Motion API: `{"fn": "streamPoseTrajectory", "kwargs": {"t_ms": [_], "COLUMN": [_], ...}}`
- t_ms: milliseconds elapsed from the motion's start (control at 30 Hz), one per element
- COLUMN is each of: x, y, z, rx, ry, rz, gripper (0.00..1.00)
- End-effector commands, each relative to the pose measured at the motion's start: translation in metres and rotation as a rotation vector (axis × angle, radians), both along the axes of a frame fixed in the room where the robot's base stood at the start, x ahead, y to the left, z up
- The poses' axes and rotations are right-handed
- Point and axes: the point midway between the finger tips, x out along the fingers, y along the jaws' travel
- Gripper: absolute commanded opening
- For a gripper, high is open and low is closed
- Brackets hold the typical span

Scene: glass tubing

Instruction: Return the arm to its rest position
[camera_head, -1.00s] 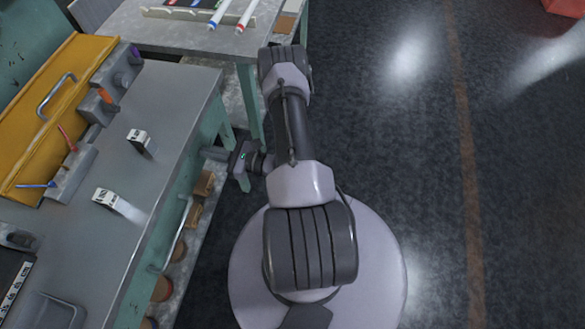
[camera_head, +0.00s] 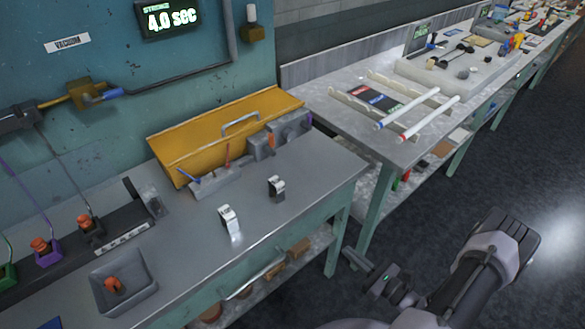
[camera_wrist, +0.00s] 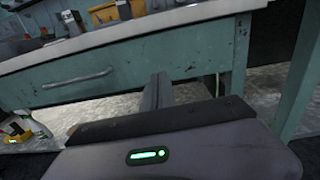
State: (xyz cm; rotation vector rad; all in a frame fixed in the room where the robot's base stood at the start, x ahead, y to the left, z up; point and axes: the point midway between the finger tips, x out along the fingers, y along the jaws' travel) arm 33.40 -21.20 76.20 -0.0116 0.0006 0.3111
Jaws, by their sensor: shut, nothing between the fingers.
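My gripper (camera_head: 354,260) is in the lower right of the head view, off the front edge of the bench and below its top. My arm (camera_head: 480,270) is folded over the floor beside the bench. In the wrist view the fingers of my gripper (camera_wrist: 158,92) are together with nothing between them. They point toward the teal drawer front (camera_wrist: 130,80) of the bench, and I cannot tell the exact gap.
The grey bench top (camera_head: 290,190) holds two small metal clips (camera_head: 230,222), a yellow case (camera_head: 220,135) and a grey tray (camera_head: 122,284). A second table (camera_head: 340,115) carries white tubes on rails (camera_head: 428,118). Dark floor (camera_head: 540,170) is open at right.

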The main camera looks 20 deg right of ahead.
Motion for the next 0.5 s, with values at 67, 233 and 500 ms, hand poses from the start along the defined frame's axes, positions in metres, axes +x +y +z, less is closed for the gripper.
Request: {"fn": "streamPoseTrajectory", "kwargs": {"t_ms": [67, 233, 500], "x": [0.016, 0.044, -0.013], "y": [0.01, 0.09, 0.214], "z": [0.033, 0.144, 0.272], "rx": [-0.072, -0.382, -1.187], "ry": [-0.004, 0.018, 0.036], "rz": [0.137, 0.672, 1.326], "gripper": [0.0, 0.0, 0.0]}}
